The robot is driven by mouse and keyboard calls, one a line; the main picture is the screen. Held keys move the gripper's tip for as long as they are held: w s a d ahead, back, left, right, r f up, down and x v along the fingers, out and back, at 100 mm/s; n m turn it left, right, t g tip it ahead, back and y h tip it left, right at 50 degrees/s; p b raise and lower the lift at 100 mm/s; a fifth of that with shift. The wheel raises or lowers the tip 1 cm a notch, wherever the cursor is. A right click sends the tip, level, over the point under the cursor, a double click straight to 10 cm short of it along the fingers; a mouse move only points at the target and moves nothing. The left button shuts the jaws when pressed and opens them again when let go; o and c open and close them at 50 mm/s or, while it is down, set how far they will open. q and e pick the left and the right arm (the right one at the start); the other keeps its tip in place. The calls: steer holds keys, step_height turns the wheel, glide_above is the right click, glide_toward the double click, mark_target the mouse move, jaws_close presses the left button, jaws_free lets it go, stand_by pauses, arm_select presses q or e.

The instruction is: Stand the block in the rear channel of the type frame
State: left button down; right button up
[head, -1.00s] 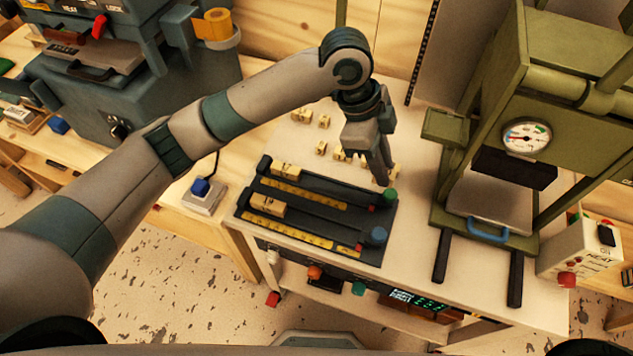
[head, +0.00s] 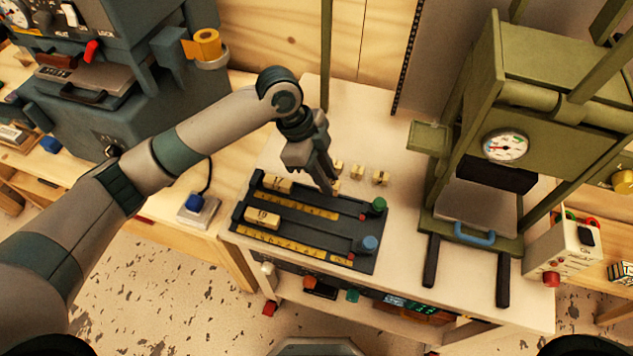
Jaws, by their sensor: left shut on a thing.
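The type frame (head: 310,236) is a dark tray on the table with two long channels and yellow scales. A pale yellow block (head: 278,184) sits at the left end of its rear channel, and another block (head: 262,217) sits at the left of the front channel. My left gripper (head: 333,189) points down at the frame's rear edge, left of the green knob (head: 378,204). It is shut on a small pale block (head: 337,186), mostly hidden by the fingers. I cannot tell whether that block touches the frame. My right gripper is out of view.
Several loose pale blocks, one of them here (head: 380,177), lie behind the frame. A blue knob (head: 369,244) is at its front right. A green press (head: 500,150) with a gauge stands to the right. A grey-blue machine (head: 110,90) stands at the left.

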mark_target(324, 200)
arm_select(q)
steer(key=shift+w+a+f, duration=0.25)
steer(key=shift+a+f, duration=0.15)
steer(key=shift+a, duration=0.2)
steer(key=shift+w+a+f, duration=0.25)
steer(key=shift+a+f, duration=0.1)
steer(key=shift+a, duration=0.2)
steer(key=shift+f+p, duration=0.95)
steer(key=shift+f, duration=1.05)
steer(key=shift+f, duration=0.15)
steer(key=c, duration=1.6)
jaws_free()
